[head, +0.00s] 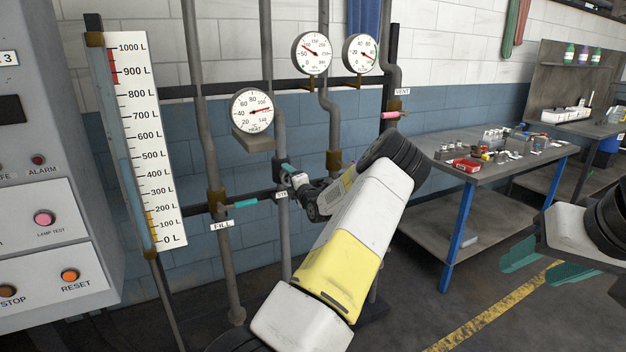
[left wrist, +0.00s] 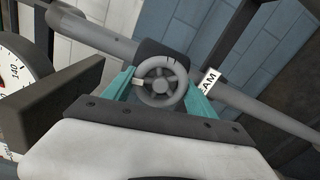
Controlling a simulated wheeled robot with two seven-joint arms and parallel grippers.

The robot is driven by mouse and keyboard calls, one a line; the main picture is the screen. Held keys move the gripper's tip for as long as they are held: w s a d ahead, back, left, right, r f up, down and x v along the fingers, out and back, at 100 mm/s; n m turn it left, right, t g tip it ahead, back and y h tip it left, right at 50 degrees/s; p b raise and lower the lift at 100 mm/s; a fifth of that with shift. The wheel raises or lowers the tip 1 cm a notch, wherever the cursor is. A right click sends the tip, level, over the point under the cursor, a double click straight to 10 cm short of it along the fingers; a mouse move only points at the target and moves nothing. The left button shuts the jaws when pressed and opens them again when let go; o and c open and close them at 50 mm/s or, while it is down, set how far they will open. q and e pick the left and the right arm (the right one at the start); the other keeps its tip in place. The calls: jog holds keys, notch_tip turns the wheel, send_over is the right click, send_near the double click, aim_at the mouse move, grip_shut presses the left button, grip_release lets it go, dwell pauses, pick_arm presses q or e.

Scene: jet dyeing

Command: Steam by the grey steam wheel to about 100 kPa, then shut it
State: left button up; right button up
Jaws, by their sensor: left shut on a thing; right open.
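The grey steam wheel (left wrist: 160,86) is a small spoked handwheel on a pipe, seen face-on in the left wrist view. My left gripper (left wrist: 158,88) has one teal finger on each side of its rim and is shut on it. In the head view my left gripper (head: 291,174) is at the pipe beside a partly hidden label, and my arm hides much of this spot. A round gauge (head: 312,53) has its red needle pointing up-left; its fine marks are hard to read. My right gripper (head: 522,262) is open and empty at the right edge.
A second gauge (head: 360,54) and a HEAT dial (head: 252,110) are on the pipes. The FILL handle (head: 240,204) is teal, the VENT handle (head: 391,115) pink. A level scale (head: 145,140) and control panel (head: 50,200) stand left. A workbench (head: 480,160) with small items stands right.

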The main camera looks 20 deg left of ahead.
pick_arm(q)
jog(key=shift+m, duration=1.1)
jog(key=o, duration=1.4)
jog(key=shift+c, duration=0.2)
jog(key=shift+d, duration=0.1)
jog(key=v, duration=0.7)
jog(key=shift+s+d, duration=0.25)
